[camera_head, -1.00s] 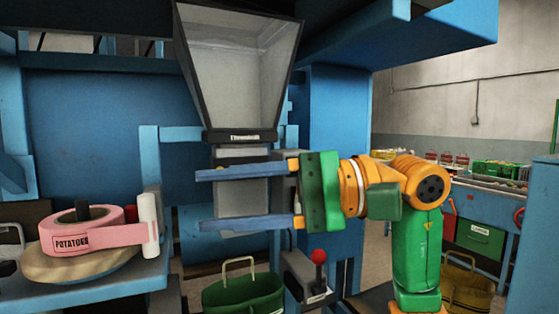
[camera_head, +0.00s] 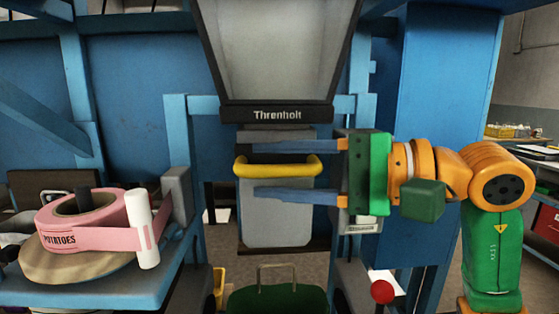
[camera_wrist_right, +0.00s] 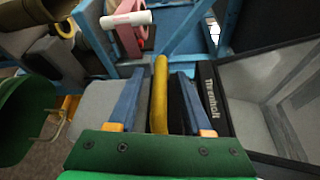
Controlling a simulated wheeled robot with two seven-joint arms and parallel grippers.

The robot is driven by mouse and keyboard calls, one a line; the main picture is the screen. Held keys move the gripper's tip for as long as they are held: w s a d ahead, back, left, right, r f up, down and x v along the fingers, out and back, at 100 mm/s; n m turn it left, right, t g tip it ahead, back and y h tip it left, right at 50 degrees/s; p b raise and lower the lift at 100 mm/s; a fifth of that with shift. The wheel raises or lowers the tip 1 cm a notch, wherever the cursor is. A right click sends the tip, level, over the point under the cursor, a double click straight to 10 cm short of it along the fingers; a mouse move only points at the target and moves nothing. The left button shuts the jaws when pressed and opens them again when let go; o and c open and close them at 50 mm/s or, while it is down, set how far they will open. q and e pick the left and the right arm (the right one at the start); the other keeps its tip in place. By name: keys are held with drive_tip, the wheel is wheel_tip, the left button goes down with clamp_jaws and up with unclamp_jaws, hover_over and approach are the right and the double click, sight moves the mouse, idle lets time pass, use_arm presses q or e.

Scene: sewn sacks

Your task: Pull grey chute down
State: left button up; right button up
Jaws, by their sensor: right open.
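The grey chute (camera_head: 277,226) hangs under the hopper, upright, with a yellow bar handle (camera_head: 278,170) across its front. My right gripper (camera_head: 255,168) reaches in from the right, open. Its blue fingers lie one above and one below the handle in the head view. In the right wrist view, the yellow handle (camera_wrist_right: 160,85) runs between the two fingers of the right gripper (camera_wrist_right: 159,76), with a visible gap on each side. The grey chute (camera_wrist_right: 100,103) shows beside it there. My left gripper is not in view.
The hopper (camera_head: 276,112) marked Threnholt is directly above the chute. A green tub (camera_head: 277,301) stands below. A pink potato label roll (camera_head: 85,220) lies on the blue shelf at left. A red knob (camera_head: 382,291) is at lower right.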

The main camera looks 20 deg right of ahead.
drive_tip(key=shift+s+d, duration=0.1)
drive_tip(key=shift+d, duration=0.15)
drive_tip(key=shift+s+a, duration=0.15)
clamp_jaws()
idle(1.0)
